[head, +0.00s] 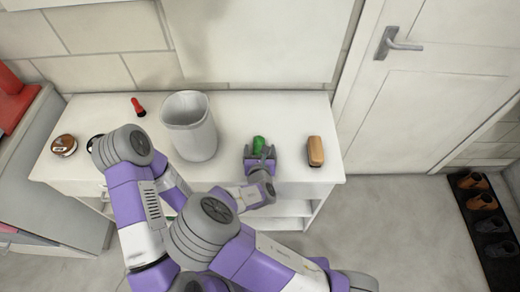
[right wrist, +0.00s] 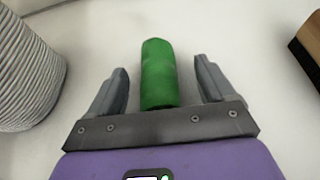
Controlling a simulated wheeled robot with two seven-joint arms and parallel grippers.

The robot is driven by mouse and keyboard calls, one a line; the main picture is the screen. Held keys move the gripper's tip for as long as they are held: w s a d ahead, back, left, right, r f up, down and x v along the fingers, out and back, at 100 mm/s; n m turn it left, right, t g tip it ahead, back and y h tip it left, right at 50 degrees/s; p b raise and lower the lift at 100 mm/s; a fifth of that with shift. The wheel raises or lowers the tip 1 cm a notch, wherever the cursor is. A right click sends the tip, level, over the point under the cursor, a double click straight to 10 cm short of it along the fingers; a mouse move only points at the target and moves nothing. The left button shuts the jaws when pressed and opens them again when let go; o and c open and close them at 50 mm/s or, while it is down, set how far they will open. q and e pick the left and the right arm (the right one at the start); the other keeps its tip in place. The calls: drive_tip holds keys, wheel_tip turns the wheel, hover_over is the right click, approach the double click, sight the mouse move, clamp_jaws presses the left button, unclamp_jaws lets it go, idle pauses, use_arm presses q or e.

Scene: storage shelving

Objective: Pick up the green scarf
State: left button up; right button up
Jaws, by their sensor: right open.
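The green scarf (head: 259,144) is a small rolled green cylinder on the white cabinet top, and it shows large in the right wrist view (right wrist: 158,72). My right gripper (head: 260,152) is open at the scarf's near end. In the right wrist view, its two fingers (right wrist: 162,88) stand on either side of the scarf, with a gap on each side. The scarf lies lengthwise between them, and its far end reaches past the fingertips. My left arm comes in at the left, but its gripper is hidden.
A ribbed whitish bin (head: 190,128) stands left of the scarf. A brown brush (head: 315,152) lies to its right. A red-and-black item (head: 138,107) and a round tin (head: 64,145) lie farther left on the cabinet top (head: 255,105). A wall rises behind.

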drive_tip(key=shift+w+f, duration=0.1)
drive_tip(key=shift+w, duration=0.15)
drive_tip(key=c, duration=1.1)
